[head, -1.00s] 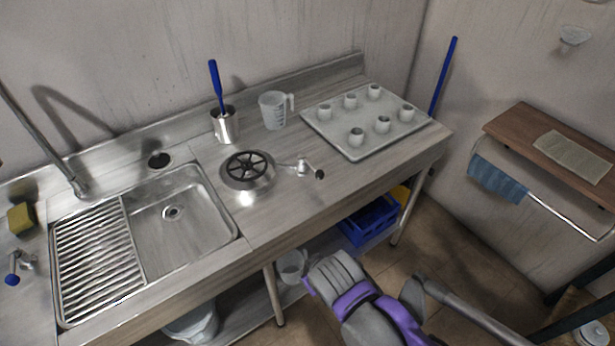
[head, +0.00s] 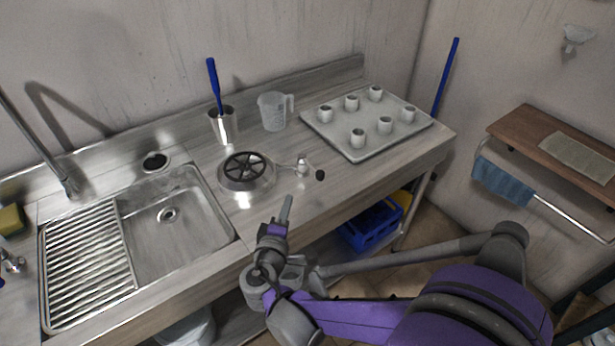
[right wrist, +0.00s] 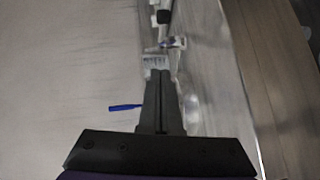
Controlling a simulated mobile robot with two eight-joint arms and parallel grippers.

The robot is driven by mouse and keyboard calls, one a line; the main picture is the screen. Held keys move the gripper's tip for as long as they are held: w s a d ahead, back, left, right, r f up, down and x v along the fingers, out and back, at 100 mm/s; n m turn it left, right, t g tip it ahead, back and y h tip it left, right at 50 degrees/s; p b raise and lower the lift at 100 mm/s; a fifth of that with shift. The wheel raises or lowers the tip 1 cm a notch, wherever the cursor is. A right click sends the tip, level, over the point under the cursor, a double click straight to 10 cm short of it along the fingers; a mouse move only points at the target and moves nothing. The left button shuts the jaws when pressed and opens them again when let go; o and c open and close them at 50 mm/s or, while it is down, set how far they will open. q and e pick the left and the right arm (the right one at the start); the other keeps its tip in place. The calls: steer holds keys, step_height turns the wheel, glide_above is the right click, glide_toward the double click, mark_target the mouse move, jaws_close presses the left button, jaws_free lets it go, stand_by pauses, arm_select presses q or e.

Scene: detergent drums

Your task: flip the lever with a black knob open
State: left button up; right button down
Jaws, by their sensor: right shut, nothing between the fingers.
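A small metal valve (head: 303,166) stands on the counter beside the round black burner (head: 246,168). Its lever ends in a black knob (head: 320,175), which points right and toward the counter's front edge. My right gripper (head: 286,207) is shut and empty, with narrow fingers raised over the front of the counter. In the picture it is below and left of the knob, apart from it. In the right wrist view the shut fingers (right wrist: 166,90) show with metal fittings beyond them, blurred. My left gripper is not in view.
A tray with several cups (head: 368,128) lies right of the valve. Behind are a measuring cup (head: 273,111) and a metal cup (head: 223,125) holding a blue-handled tool. A sink (head: 172,250) is at left. A blue crate (head: 370,228) sits under the counter.

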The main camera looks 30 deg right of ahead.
glide_toward(311, 168)
steer(key=w, duration=0.4)
steer(key=shift+w, duration=0.25)
steer(key=shift+w+d+f, duration=0.1)
steer(key=shift+d+f, duration=0.05)
steer(key=shift+d, duration=0.4)
steer(key=shift+d+f, duration=0.1)
steer(key=shift+d, duration=0.5)
steer(key=shift+d+f, duration=0.15)
steer(key=shift+d, duration=0.5)
steer(key=shift+d, duration=0.1)
